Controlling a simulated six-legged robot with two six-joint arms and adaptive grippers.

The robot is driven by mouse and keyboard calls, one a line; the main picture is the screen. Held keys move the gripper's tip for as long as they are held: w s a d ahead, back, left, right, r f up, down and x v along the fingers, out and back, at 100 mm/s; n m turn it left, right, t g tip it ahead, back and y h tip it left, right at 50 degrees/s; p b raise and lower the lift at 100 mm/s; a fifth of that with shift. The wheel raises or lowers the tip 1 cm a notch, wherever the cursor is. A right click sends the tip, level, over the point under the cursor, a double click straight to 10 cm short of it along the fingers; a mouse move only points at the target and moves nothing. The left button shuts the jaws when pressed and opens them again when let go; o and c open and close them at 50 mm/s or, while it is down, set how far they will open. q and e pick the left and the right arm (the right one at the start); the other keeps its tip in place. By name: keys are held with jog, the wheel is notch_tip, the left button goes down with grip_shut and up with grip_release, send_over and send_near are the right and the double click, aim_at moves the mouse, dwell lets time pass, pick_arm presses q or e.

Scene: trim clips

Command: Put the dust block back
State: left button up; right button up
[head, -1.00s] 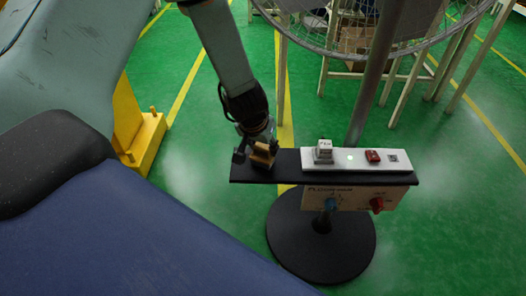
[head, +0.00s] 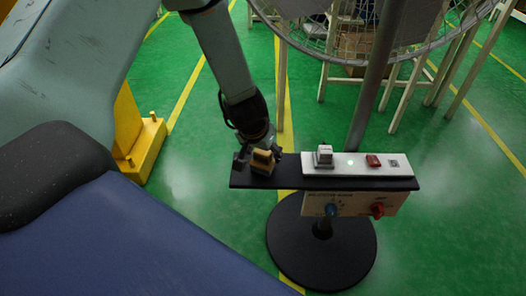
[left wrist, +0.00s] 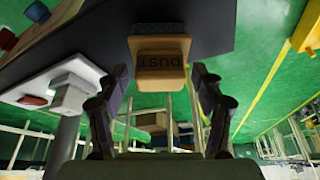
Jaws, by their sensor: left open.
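The dust block (head: 263,161), a tan wooden block, stands on the left end of the black shelf (head: 285,180). In the left wrist view, the block (left wrist: 161,60) shows the word DUST upside down. My left gripper (head: 259,153) is at the block, its fingers open. In the left wrist view, one finger of my left gripper (left wrist: 160,74) is on each side of the block, with a gap to both; the block is beyond the fingertips. My right gripper is not in view.
A white strip (head: 340,171) beside the block carries a pale cube (head: 324,155), a green light and a red switch (head: 373,160). A panel with blue and red knobs (head: 378,209) hangs below. A grey pole (head: 372,105) and wire fan cage stand behind.

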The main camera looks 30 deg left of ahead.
pick_arm(q)
jog(key=p+v, duration=0.7)
jog(key=v, duration=0.5)
jog(key=shift+r+p, duration=0.2)
jog(key=shift+p, duration=0.2)
jog(key=s+d+f+g, duration=0.1)
jog(key=s+d+f, duration=0.1)
jog(key=s+f, duration=0.3)
jog(key=s+d+f+m+g, duration=0.1)
jog(key=s+d+f+g, duration=0.1)
jog(key=s, duration=1.1)
jog(key=s+d+f+g, duration=0.1)
jog(key=s+d+f, duration=0.2)
jog(key=s+f, duration=0.4)
jog(key=shift+s+f+g+h, duration=0.3)
jog(key=shift+s+f+h, duration=0.1)
jog(key=shift+s, duration=0.7)
jog(key=shift+d+r, duration=0.1)
